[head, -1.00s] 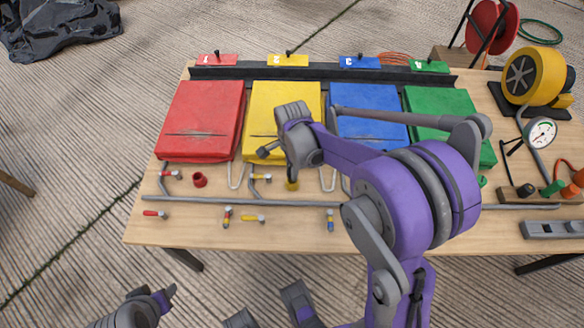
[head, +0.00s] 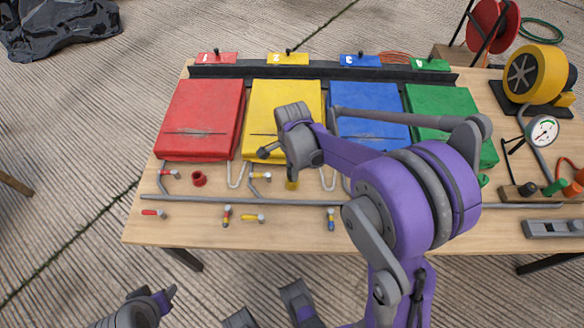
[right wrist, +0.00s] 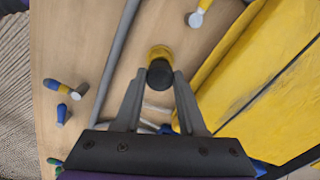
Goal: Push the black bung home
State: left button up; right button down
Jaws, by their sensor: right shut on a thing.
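The black bung (right wrist: 159,77) sits between the two fingertips of my right gripper (right wrist: 161,80) in the right wrist view. My right gripper is shut on it. The bung is over the mouth of a short yellow cup (right wrist: 160,51) and overlaps its near side. I cannot tell how deep the bung sits in the cup. In the head view the yellow cup (head: 292,185) shows just below my right wrist, which hides the bung and the fingertips.
A red cup (head: 199,179) stands to the left. Small valves and a long grey pipe (head: 215,202) lie close by. Red (head: 203,110), yellow (head: 262,97), blue (head: 366,100) and green (head: 452,103) pads lie behind. A yellow blower (head: 545,70) and a gauge (head: 542,131) stand at right.

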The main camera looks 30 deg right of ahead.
jog(key=shift+f, duration=0.2)
dwell(0.6)
jog(key=shift+f+b, duration=0.3)
jog(key=shift+b, duration=0.1)
jog(key=shift+f, duration=0.15)
dwell(0.4)
jog(key=shift+f+b, duration=0.45)
jog(key=shift+f, duration=0.05)
jog(key=shift+s+a+f+b, duration=0.15)
jog(key=shift+s+f+b, duration=0.1)
jog(key=shift+f+b, duration=0.2)
jog(key=shift+c, duration=2)
grip_release()
notch_tip(320, 180, up, 12)
jog(key=p, duration=0.3)
jog(key=shift+w+f, duration=0.1)
jog(key=shift+w, duration=0.05)
